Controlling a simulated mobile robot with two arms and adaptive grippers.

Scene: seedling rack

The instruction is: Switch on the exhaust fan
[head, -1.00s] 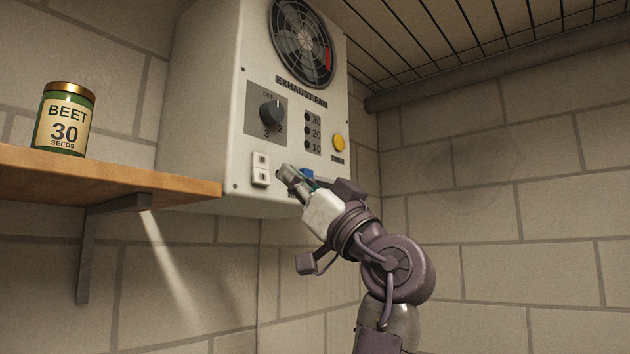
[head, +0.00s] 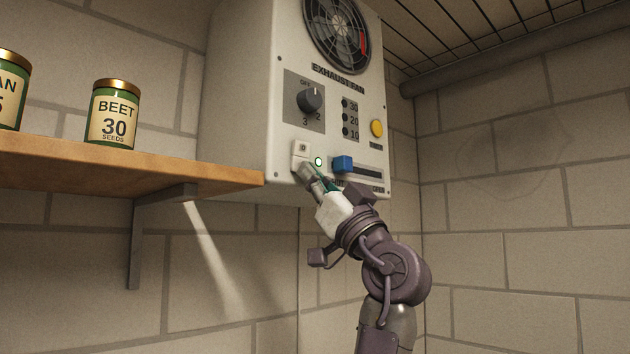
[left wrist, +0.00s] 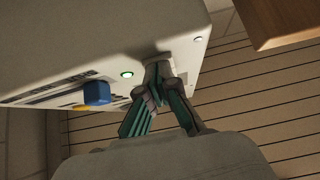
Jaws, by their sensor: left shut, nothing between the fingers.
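The exhaust fan unit (head: 240,110) is a pale box on the wall with a round fan grille (head: 336,35). A white rocker switch (head: 301,149) sits low on its front; its lower half is hidden behind my fingers. A small green lamp (head: 318,161) beside it is lit. It also glows in the left wrist view (left wrist: 127,74). My left gripper (head: 307,171) is shut and empty, its fingertips at the switch's lower half. In the left wrist view the fingertips (left wrist: 158,88) appear against the switch (left wrist: 158,68); contact is hard to confirm. My right gripper is not in view.
The front also has a dark dial (head: 310,100), a blue slider (head: 342,164), a yellow button (head: 376,128) and several small indicators. A wooden shelf (head: 130,172) with seed cans, including a beet can (head: 112,115), is left. Space right of the unit is clear.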

